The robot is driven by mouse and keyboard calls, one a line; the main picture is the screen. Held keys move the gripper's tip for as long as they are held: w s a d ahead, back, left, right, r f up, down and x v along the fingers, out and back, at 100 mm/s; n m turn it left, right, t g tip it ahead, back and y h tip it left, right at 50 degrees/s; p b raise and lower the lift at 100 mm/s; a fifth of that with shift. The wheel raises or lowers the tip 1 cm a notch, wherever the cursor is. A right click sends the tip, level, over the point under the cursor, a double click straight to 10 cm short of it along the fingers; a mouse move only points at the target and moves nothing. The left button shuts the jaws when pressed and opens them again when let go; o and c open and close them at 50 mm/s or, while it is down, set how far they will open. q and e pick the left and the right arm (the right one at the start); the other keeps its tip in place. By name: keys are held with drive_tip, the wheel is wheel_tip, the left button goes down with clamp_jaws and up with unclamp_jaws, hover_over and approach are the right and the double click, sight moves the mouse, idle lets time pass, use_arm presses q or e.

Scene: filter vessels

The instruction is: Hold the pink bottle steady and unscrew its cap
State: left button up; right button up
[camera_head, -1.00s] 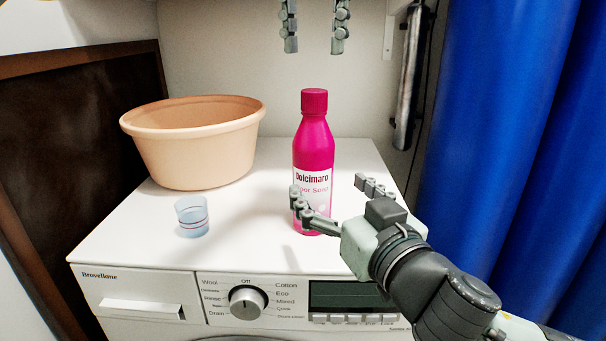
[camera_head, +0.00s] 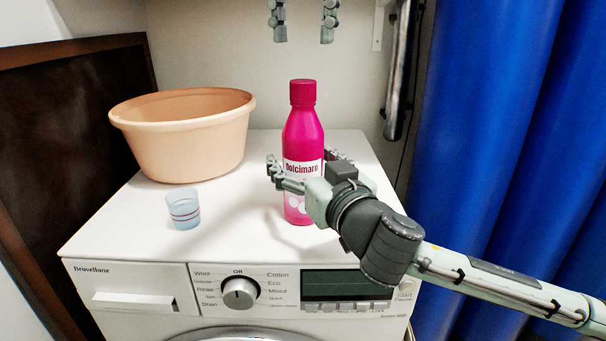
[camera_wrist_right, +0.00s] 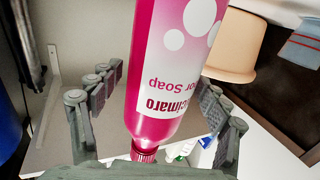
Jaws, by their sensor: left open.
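The pink bottle (camera_head: 301,136) stands upright on the washing machine, with its dark pink cap (camera_head: 302,92) on top. In the right wrist view the bottle (camera_wrist_right: 168,100) appears upside down, with the cap (camera_wrist_right: 145,155) at the bottom. My right gripper (camera_head: 304,163) is open around the bottle's label, one finger on each side. The wrist view shows a gap between the left-hand finger and the bottle; I cannot tell whether the other finger touches. My left gripper (camera_head: 302,38) is open and empty above the cap, fingers pointing down, clear of it.
The washing machine top (camera_head: 245,215) is white and largely free. A peach basin (camera_head: 185,145) stands at the back left and a clear blue cup (camera_head: 184,212) in front of it. A blue curtain (camera_head: 500,100) hangs at the right; a metal cylinder (camera_head: 398,80) is on the wall.

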clamp_jaws()
idle(0.3)
